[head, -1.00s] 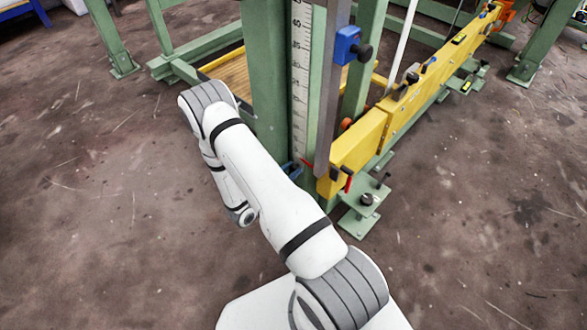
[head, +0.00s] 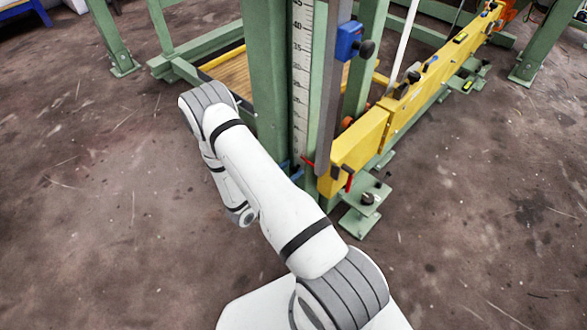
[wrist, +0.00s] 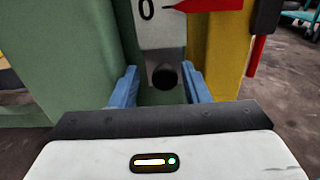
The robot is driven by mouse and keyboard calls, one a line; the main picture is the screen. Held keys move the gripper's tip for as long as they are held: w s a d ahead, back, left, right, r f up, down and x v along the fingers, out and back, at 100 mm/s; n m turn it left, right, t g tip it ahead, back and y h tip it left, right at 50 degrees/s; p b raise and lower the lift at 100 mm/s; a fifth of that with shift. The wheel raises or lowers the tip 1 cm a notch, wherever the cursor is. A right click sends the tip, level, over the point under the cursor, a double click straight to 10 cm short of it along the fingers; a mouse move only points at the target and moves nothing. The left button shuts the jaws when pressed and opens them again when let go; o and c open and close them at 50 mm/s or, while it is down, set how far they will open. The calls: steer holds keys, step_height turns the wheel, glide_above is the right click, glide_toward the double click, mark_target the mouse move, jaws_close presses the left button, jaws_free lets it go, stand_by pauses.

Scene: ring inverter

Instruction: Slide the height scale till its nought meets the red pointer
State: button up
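The height scale is a pale upright strip with black marks and numbers, on a green post, in the head view (head: 302,75). In the wrist view its lower end (wrist: 165,32) shows a "0" at the top edge. The red pointer (wrist: 205,5) comes in from the right, its tip just right of the nought and at about its height; it also shows in the head view (head: 308,162). A round black knob (wrist: 165,75) sits at the scale's foot. My gripper (wrist: 162,88) is open, its blue fingers on either side of the knob with gaps.
The green post (head: 268,90) stands close left of the scale. A yellow beam (head: 360,145) lies to the right, with a red lever (head: 349,183). A blue block with a black knob (head: 350,43) is higher up. Brown floor is clear at left.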

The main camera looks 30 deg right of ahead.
steer(key=p+v, duration=0.1)
steer(key=v, duration=0.6)
steer(key=shift+s+a, duration=0.15)
steer(key=shift+a, duration=0.2)
steer(key=s+d+r+m+g+y+p, duration=0.1)
steer(key=s+r+m+g+y+p, duration=0.3)
steer(key=r, duration=1)
steer(key=s+d+r+m+g+y+p, duration=0.15)
steer(key=r+m+g+p, duration=0.55)
steer(key=r, duration=0.7)
steer(key=s+a+r+m+t+y+p, duration=0.2)
steer(key=s+r+m+y+p, duration=0.1)
steer(key=r, duration=0.7)
steer(key=s+a+r+m+t+y+p, duration=0.3)
steer(key=s+r+m+y+p, duration=0.1)
steer(key=r, duration=0.5)
steer(key=s+a+r+m+t+y+p, duration=0.2)
steer(key=s+r+m+y+p, duration=0.2)
steer(key=r, duration=0.6)
steer(key=shift+s+a+r+p, duration=0.2)
steer(key=shift+a+r+p, duration=0.2)
steer(key=shift+p, duration=0.25)
